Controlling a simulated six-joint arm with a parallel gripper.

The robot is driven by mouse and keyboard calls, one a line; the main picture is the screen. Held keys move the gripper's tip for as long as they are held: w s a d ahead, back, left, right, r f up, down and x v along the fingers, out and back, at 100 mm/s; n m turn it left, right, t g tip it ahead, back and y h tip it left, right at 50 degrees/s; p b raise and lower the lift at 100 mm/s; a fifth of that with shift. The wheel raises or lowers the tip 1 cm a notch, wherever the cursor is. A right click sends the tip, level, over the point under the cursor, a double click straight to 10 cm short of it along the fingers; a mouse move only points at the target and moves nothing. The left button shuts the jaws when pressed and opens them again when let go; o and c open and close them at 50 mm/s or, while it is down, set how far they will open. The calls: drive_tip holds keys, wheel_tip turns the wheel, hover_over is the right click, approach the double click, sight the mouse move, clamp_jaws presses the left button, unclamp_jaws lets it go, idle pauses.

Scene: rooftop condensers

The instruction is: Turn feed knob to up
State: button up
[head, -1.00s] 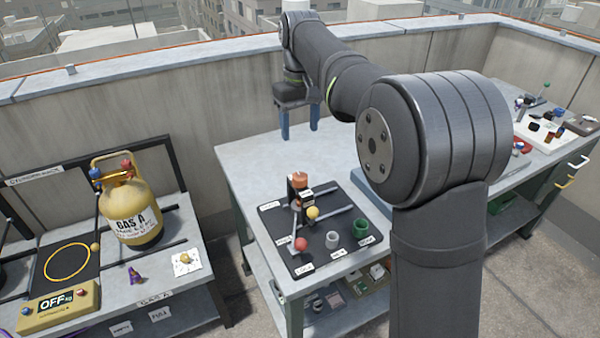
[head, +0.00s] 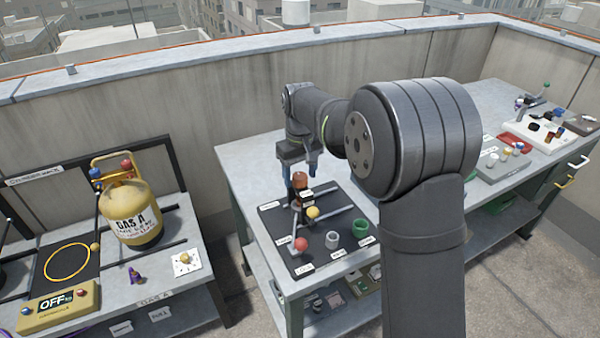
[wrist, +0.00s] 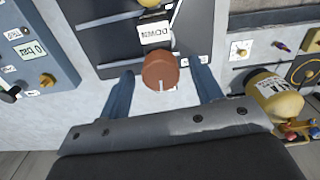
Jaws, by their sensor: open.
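A brown-orange round knob (head: 300,180), which I take for the feed knob, stands at the back of a dark panel (head: 333,212) on the bench. In the wrist view the knob (wrist: 160,72) carries a pale mark on its side nearest my gripper. A white label (wrist: 157,32) beyond it reads DOWN, upside down in the picture. My gripper (head: 299,166) is open, with its blue fingers pointing down at the knob. In the wrist view my gripper (wrist: 164,78) has one finger on each side of the knob, with gaps between; their relative height is unclear.
A yellow gas cylinder (head: 130,210) stands on the left bench. The bench behind the panel is bare.

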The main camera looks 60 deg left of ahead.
sight(300, 176)
drive_tip(key=c, duration=1)
drive_tip(key=shift+n, duration=0.7)
drive_tip(key=o, duration=1)
wheel_tip(300, 176, up, 18)
drive_tip(key=shift+f, duration=0.25)
drive_tip(key=shift+f, duration=0.15)
wheel_tip(300, 176, down, 17)
drive_tip(key=shift+f, duration=0.1)
